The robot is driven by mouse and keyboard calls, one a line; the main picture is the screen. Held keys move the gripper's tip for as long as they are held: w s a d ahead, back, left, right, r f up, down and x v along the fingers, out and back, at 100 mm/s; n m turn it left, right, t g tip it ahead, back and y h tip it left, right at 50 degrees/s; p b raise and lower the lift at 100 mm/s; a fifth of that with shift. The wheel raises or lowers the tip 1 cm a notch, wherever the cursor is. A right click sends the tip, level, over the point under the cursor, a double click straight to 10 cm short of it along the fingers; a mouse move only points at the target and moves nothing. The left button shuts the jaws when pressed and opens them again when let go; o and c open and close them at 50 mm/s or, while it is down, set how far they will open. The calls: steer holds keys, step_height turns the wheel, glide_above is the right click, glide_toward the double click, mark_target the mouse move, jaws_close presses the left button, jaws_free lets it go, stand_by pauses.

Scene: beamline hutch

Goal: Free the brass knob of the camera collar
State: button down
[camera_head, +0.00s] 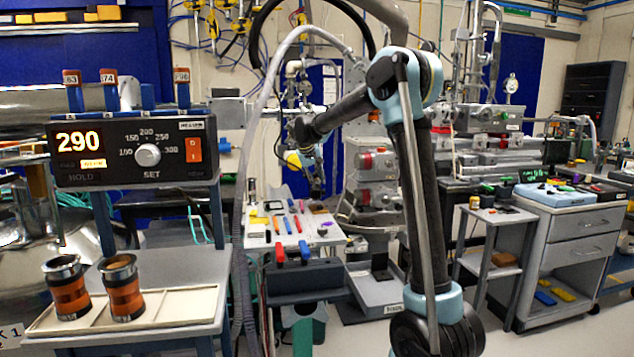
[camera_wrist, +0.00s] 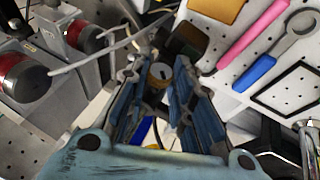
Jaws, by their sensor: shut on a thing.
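In the head view my gripper (camera_head: 316,184) points down near the back of the perforated board, too small there to show the knob.
The perforated board (camera_head: 330,238) carries tools, including a pink-handled tool (camera_wrist: 252,34) and a blue-handled ring tool (camera_wrist: 256,73). Red-capped fittings (camera_wrist: 22,78) and a pale cable stand close at left. A heater controller (camera_head: 135,150) and two copper-banded cups stand farther left.

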steer(key=c, duration=1.4)
jaws_free()
steer(key=v, duration=1.2)
